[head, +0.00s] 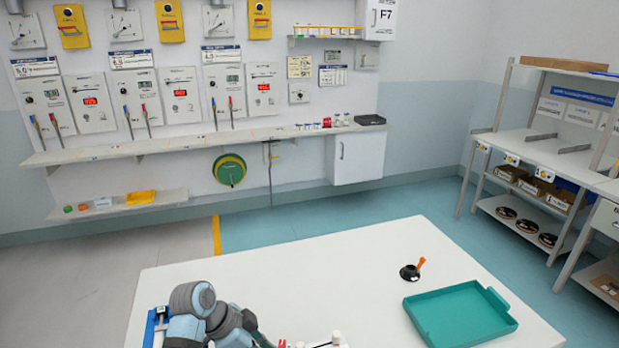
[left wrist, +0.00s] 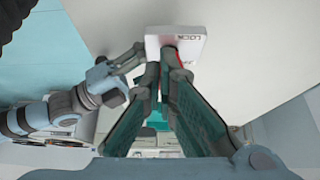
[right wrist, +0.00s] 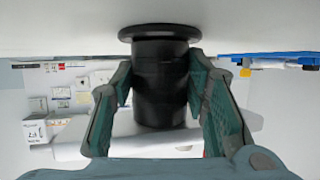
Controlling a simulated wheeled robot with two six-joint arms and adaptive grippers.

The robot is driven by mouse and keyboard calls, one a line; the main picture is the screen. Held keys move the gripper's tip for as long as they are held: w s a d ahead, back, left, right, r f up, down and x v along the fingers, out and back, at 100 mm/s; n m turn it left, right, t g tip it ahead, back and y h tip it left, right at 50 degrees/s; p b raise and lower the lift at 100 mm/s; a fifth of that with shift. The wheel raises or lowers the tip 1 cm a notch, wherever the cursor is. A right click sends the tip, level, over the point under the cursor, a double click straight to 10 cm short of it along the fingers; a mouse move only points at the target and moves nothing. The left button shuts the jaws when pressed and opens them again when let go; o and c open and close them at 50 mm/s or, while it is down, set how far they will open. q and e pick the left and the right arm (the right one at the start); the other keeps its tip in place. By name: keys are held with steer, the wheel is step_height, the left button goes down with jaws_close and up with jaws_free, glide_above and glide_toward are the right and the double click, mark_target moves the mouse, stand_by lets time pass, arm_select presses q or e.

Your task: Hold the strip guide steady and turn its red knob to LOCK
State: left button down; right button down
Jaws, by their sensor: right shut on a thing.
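The strip guide shows in the left wrist view as a white block (left wrist: 185,38) marked LOCK. Only a sliver of red, likely its knob (left wrist: 180,60), shows beside my left fingertips. My left gripper (left wrist: 163,68) points at the block with its fingertips close together; whether they grip the knob is hidden. My right gripper (right wrist: 160,85) is shut on a black cylinder (right wrist: 162,85) with a wide flange; I cannot tell if it belongs to the guide. The right arm also shows at the left of the left wrist view, its gripper near the block.
A teal tray (head: 460,315) lies on the right of the white table (head: 330,270). A small black item with an orange part (head: 411,271) stands behind it. The table's middle is clear. Wall panels and shelves stand at the back, a rack (head: 545,150) at right.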

arm_select(q)
step_height(320, 180, up, 6)
steer(key=shift+w, duration=0.1)
step_height(320, 180, down, 6)
steer(key=w+a, duration=0.1)
steer(key=w, duration=0.1)
steer(key=shift+w+a, duration=0.15)
stand_by(0.6)
steer(key=shift+d, duration=0.65)
stand_by(0.7)
steer(key=shift+s, duration=0.45)
